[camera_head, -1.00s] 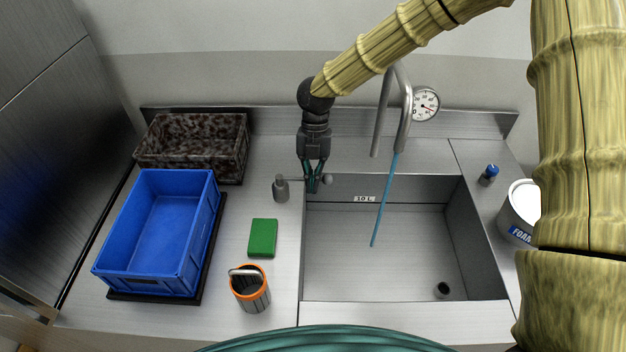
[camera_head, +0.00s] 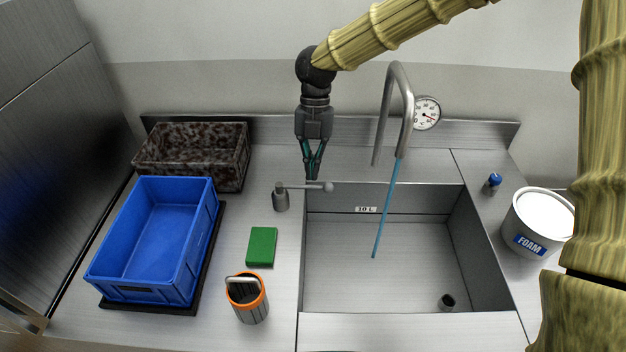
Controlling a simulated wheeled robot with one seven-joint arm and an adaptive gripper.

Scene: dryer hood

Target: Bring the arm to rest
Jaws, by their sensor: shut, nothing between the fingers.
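My gripper (camera_head: 313,174) points down at the end of my arm, behind and just above the tap lever (camera_head: 305,187) in the picture. Its fingers are shut with nothing between them. The lever sits on a short grey post (camera_head: 280,200) at the left rim of the sink (camera_head: 390,265) and reaches right, ending in a round knob. I cannot tell the exact gap between fingertips and lever. A blue stream of water (camera_head: 386,210) runs from the curved spout (camera_head: 402,85) into the sink.
A blue crate (camera_head: 150,285) stands on a dark mat at left, with a speckled brown tray (camera_head: 190,170) behind it. A green block (camera_head: 262,246) and an orange-rimmed cup (camera_head: 248,300) stand left of the sink. A gauge (camera_head: 427,113), blue-capped item (camera_head: 494,181) and FOAM tub (camera_head: 535,240) are at right.

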